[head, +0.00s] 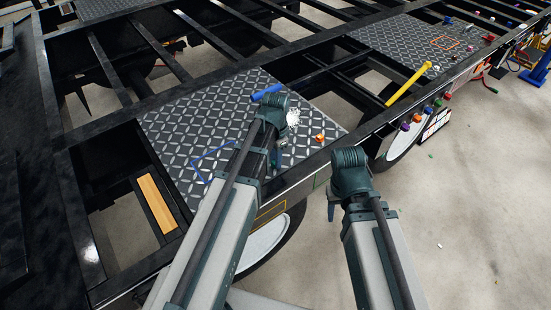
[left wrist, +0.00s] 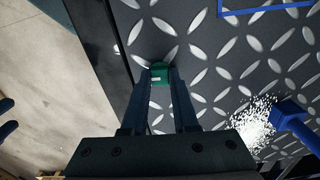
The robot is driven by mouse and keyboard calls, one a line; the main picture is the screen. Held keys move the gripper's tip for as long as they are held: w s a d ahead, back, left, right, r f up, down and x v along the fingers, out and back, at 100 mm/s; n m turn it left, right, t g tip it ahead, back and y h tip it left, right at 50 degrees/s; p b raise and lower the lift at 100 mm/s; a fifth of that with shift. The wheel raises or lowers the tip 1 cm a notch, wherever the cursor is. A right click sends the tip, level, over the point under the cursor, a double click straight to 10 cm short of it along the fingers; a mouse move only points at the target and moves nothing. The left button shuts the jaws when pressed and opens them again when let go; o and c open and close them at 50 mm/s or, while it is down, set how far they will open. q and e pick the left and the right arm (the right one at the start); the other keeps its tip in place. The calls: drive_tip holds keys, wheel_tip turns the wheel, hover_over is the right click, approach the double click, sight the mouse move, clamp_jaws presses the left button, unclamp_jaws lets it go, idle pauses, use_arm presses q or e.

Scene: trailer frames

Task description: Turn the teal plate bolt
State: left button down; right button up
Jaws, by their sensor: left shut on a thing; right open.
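The teal plate bolt (left wrist: 160,76) shows in the left wrist view as a small green-teal block with a pale mark, near the edge of the diamond plate (left wrist: 215,70). My left gripper (left wrist: 160,82) is shut on it, with one finger on each side. In the head view my left gripper (head: 277,160) points down at the near part of the plate (head: 185,125), and the bolt cannot be made out there. My right gripper (head: 331,210) hangs to the right, beyond the trailer's near edge, open and apart from the plate.
A blue bar (head: 267,92) and an orange piece (head: 319,138) lie on the plate. White specks (left wrist: 258,122) lie beside a blue piece (left wrist: 290,114). A yellow bar (head: 408,84) and several coloured knobs line the right side. Open frame gaps flank the plate; the floor at right is mostly clear.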

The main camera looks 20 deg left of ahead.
use_arm(q)
drive_tip(key=shift+m, duration=0.7)
drive_tip(key=c, duration=0.7)
unclamp_jaws()
drive_tip(key=shift+r, duration=0.1)
wheel_tip(320, 180, up, 14)
drive_tip(key=p, duration=1.3)
drive_tip(key=shift+f+p, duration=0.2)
drive_tip(key=shift+p, duration=0.2)
